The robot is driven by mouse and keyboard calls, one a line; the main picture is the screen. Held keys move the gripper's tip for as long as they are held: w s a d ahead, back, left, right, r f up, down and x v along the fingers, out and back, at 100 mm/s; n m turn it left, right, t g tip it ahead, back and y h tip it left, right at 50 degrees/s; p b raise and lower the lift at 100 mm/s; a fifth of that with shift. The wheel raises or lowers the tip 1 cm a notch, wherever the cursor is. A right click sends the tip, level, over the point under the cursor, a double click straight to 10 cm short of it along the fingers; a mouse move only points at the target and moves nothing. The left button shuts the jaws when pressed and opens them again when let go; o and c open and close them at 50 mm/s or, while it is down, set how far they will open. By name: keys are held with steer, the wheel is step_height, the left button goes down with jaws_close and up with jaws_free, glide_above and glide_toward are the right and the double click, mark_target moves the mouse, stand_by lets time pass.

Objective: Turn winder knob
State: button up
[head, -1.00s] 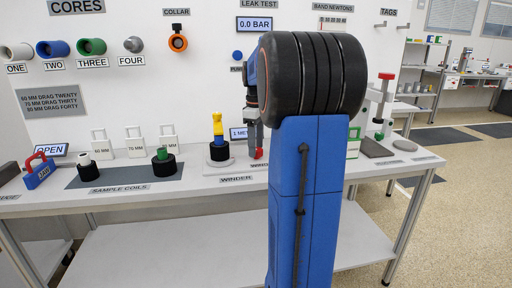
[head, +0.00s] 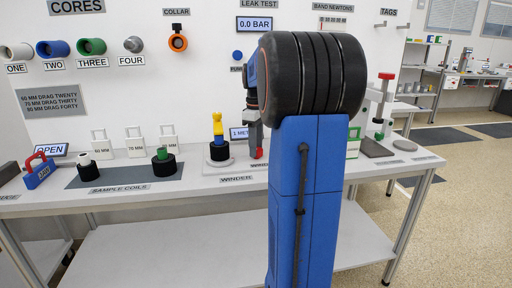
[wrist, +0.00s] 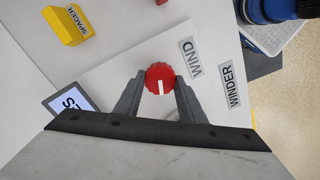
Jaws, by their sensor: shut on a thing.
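The winder knob (wrist: 160,78) is red and round with a white pointer line, seen from above in the wrist view. My gripper (wrist: 160,84) is shut on it, with one grey finger on each side. In the head view my gripper (head: 254,140) hangs over the bench beside the winder, and the knob is mostly hidden there. The winder (head: 219,152) holds a black coil with a yellow piece on top. The WIND label (wrist: 191,57) and WINDER label (wrist: 230,87) lie right of the knob.
A yellow spacer block (wrist: 66,26) lies upper left in the wrist view, and a small display (wrist: 70,103) is at left. Sample coils (head: 164,164) stand on a dark mat left of the winder. A blue caddy with a red handle (head: 40,172) is at far left.

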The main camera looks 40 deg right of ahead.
steer(key=m, duration=0.4)
steer(key=shift+m, duration=0.4)
steer(key=m, duration=0.4)
steer(key=shift+d, duration=0.1)
steer(key=m, duration=0.9)
steer(key=shift+d, duration=0.1)
steer(key=o, duration=1)
steer(key=shift+o, duration=0.2)
step_height(320, 180, up, 17)
steer(key=shift+r, duration=0.2)
